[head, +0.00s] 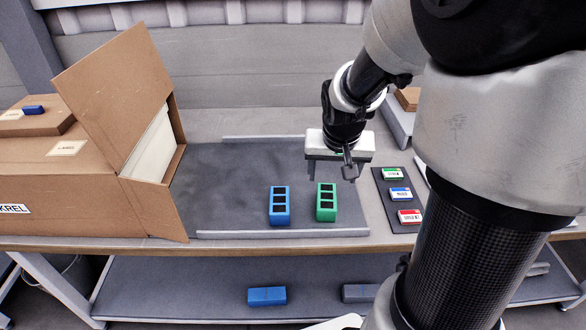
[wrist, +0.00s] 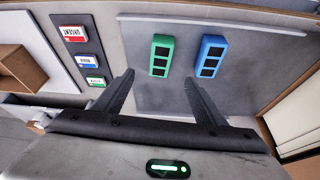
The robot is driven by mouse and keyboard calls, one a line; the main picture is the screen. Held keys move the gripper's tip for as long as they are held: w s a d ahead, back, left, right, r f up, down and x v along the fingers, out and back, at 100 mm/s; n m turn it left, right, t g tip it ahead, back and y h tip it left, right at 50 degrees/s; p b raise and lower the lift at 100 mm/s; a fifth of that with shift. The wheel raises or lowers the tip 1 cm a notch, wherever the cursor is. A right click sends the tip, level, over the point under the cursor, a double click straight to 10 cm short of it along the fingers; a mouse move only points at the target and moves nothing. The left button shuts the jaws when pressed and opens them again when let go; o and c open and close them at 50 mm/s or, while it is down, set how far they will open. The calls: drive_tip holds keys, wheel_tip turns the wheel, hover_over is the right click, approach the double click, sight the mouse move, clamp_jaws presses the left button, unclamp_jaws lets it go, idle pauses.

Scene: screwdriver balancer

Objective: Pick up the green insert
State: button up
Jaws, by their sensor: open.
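The green insert (head: 326,202) is a block with dark square openings. It lies on the grey mat, to the right of a similar blue insert (head: 280,206). In the wrist view the green insert (wrist: 161,56) lies ahead of my fingers and the blue insert (wrist: 211,56) is to its right. My gripper (head: 331,176) is open and empty above the mat, up and behind the green insert in the head view. Both fingers show in the wrist view, spread wide around empty space (wrist: 160,95). Nothing hides the green insert's top.
A cardboard box (head: 152,150) with a raised flap stands left of the mat (head: 225,165). A dark strip (head: 386,212) with green, blue and red labelled tags lies to the right. Blue (head: 266,296) and grey blocks sit on the lower shelf.

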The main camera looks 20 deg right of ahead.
drive_tip(key=b, duration=0.3)
approach(327, 199)
drive_tip(key=x, duration=0.5)
drive_tip(key=shift+d, duration=0.2)
drive_tip(key=b+x, duration=0.2)
drive_tip(key=x, duration=0.3)
drive_tip(key=shift+w+a+f, duration=0.1)
drive_tip(key=shift+a+f, duration=0.05)
drive_tip(key=c, duration=1.1)
